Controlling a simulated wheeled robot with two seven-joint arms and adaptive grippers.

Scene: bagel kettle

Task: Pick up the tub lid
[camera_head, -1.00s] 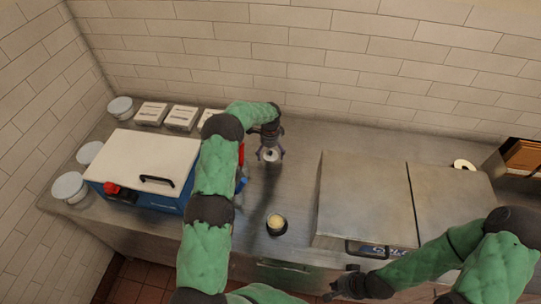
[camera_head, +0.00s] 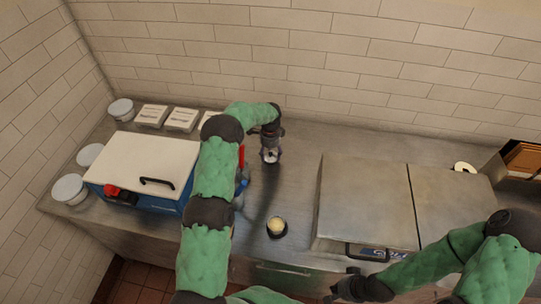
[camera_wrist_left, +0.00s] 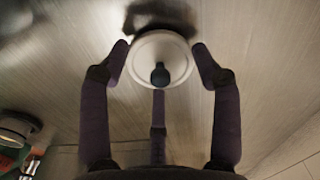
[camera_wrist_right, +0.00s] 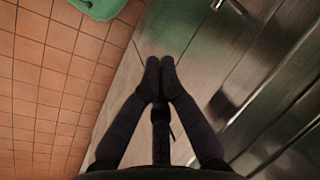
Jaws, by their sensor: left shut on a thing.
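The tub lid (camera_wrist_left: 150,45) is a pale round disc with a dark knob in the left wrist view. It also shows small at the tip of my left arm in the head view (camera_head: 270,156). My left gripper (camera_wrist_left: 160,62) is shut on it, with fingertips at its left and right edges and a third finger below. I cannot tell whether the lid is clear of the counter. A small dark round tub (camera_head: 276,228) with pale yellow contents stands nearer the counter's front edge. My right gripper (camera_wrist_right: 160,80) has its fingertips together, empty, in front of the counter.
A blue box with a white top (camera_head: 150,158) stands left of my left arm, with white round containers (camera_head: 70,189) beside it. Red and blue items lie partly hidden behind that arm. A large steel-lidded unit (camera_head: 365,200) fills the right. Bare counter (camera_head: 300,145) lies between.

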